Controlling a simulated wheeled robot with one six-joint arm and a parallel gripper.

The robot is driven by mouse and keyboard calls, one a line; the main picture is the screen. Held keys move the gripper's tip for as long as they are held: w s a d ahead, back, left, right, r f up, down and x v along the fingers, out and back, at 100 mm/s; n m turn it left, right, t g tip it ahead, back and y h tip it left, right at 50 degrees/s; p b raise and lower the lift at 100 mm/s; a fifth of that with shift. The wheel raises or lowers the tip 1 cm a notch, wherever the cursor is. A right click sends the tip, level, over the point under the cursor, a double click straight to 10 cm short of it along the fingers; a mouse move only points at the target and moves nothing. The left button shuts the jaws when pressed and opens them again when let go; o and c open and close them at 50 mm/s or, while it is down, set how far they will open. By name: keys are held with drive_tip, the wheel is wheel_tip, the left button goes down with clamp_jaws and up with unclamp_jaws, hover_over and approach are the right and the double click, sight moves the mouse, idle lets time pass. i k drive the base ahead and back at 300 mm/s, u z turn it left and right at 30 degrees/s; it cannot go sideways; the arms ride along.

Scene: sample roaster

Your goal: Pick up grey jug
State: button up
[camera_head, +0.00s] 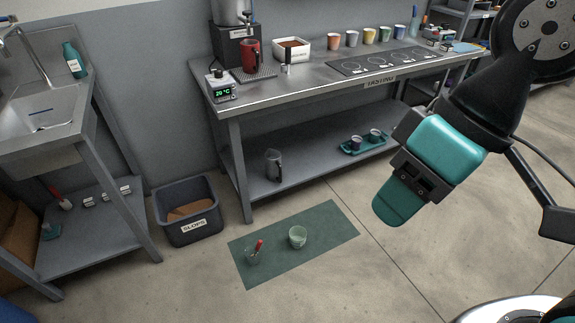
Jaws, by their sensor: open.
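A grey jug (273,165) stands upright on the lower shelf of the steel workbench, near its left end. Its handle side is too small to make out clearly. My gripper (392,208) hangs at the right of the view, pointing down and to the left, with teal fingers. It is open, with nothing seen in it, and is well apart from the jug, to its right and seemingly nearer the camera.
The workbench top (300,85) overhangs the shelf, and a front left leg (238,170) stands left of the jug. A teal tray (350,150) with two cups shares the shelf. A slops bin (187,240) and a green mat (255,275) with two vessels occupy the floor.

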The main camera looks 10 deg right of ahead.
sight(273, 162)
drive_tip(key=z, duration=1.25)
drive_tip(key=i, duration=4)
drive_tip(key=u, duration=2.95)
